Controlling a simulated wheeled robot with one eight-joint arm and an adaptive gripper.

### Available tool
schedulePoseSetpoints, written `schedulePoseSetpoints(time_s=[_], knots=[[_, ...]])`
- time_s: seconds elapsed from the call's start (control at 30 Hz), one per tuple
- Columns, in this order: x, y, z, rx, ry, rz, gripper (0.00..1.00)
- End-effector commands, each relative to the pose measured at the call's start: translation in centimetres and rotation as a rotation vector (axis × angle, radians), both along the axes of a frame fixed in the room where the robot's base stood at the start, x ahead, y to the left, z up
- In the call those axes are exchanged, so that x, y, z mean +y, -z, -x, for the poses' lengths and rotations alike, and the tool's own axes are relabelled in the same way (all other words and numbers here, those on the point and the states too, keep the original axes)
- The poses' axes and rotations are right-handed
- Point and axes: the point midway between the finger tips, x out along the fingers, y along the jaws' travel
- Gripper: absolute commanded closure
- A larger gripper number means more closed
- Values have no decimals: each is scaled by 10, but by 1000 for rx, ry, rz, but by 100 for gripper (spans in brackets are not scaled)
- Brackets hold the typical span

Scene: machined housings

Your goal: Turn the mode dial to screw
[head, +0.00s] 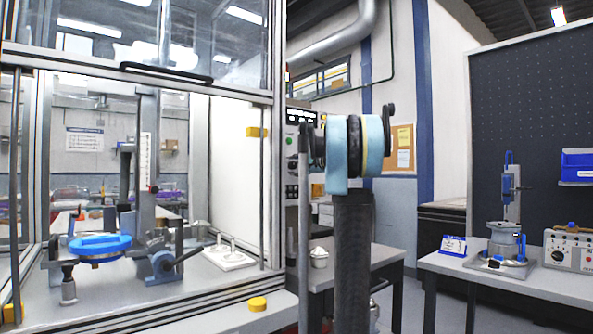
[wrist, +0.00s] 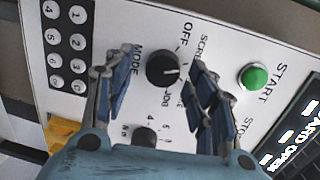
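The mode dial (wrist: 163,68) is a round black knob on a pale control panel (wrist: 228,50) in the wrist view. Its white mark points right in the picture, toward my right finger. Labels MODE, OFF, JOG and part of SCREW show around it; another label is mostly covered by the right finger. My gripper (wrist: 160,60) is open, with one blue-padded finger on each side of the dial. Gaps show between the fingers and the knob; I cannot tell whether the tips reach its depth. In the head view my arm hides the dial.
A second black knob (wrist: 145,138) with numbers sits below the dial. A green START button (wrist: 254,76) is to the right, a numbered keypad (wrist: 66,45) to the left. In the head view, a glazed machine enclosure (head: 278,200) stands left and a workbench (head: 530,285) right.

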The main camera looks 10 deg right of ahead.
Motion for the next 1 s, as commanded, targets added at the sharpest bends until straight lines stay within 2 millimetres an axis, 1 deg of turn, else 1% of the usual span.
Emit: schedulePoseSetpoints(time_s=[0.23, 0.37, 0.47, 0.8, 1.0], knots=[[-1, -1, 1, 0, 0, -1, 49], [-7, -2, 9, -1, 2, -3, 49], [-16, -3, 22, 0, 2, -2, 49], [-53, -7, 74, 0, 3, -2, 49], [-64, -9, 92, 1, 1, -2, 49]])
